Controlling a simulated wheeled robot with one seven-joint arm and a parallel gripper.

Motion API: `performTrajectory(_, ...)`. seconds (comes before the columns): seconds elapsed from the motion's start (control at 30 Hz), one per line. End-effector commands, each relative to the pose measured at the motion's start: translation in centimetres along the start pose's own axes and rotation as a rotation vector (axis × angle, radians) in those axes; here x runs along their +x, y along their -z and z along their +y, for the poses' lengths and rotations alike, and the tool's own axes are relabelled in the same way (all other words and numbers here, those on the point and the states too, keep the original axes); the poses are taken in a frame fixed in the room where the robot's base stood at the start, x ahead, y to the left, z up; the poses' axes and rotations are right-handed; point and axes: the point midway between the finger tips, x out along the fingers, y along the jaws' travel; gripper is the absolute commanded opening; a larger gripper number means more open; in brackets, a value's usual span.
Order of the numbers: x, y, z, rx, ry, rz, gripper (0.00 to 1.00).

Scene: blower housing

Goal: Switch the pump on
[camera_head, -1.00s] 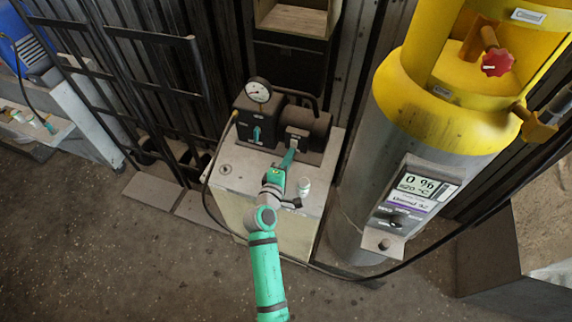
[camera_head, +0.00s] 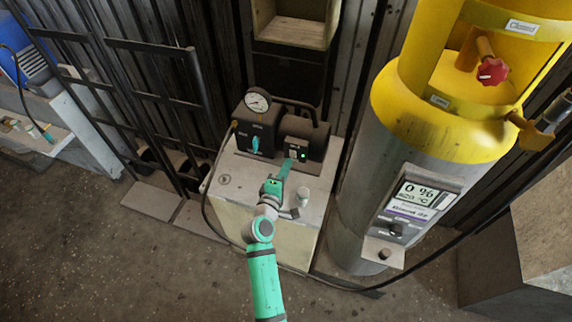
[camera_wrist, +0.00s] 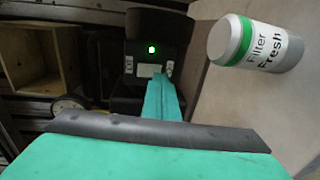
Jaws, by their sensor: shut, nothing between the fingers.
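The pump (camera_head: 303,137) is a dark unit with a handle and a round gauge (camera_head: 257,100), standing on a pale cabinet. A green light (camera_head: 303,155) glows on its front, and it also shows in the wrist view (camera_wrist: 152,49). Beside the light is a pale switch panel (camera_wrist: 148,70). My gripper (camera_head: 284,166) is shut and empty, its tips just in front of the panel. In the wrist view the fingers (camera_wrist: 163,88) reach up to the panel's lower right edge and cover part of it. I cannot tell whether they touch it.
A filter bottle (camera_wrist: 255,45) with a green band stands on the cabinet (camera_head: 232,190) to the right of my gripper. A teal valve lever (camera_head: 255,142) is on the gauge unit. A large yellow and grey tank (camera_head: 385,150) stands to the right.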

Motion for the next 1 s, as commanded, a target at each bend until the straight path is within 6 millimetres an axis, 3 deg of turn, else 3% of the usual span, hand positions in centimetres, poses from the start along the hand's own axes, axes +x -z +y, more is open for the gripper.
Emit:
performTrajectory(0.33,-6.0,-0.5,-1.8,0.001,0.003,-0.011,0.0)
performTrajectory(0.6,-10.5,0.6,-2.8,-0.001,0.002,0.007,0.0)
performTrajectory(1.0,-11.7,0.6,-3.0,0.0,0.0,0.007,0.0)
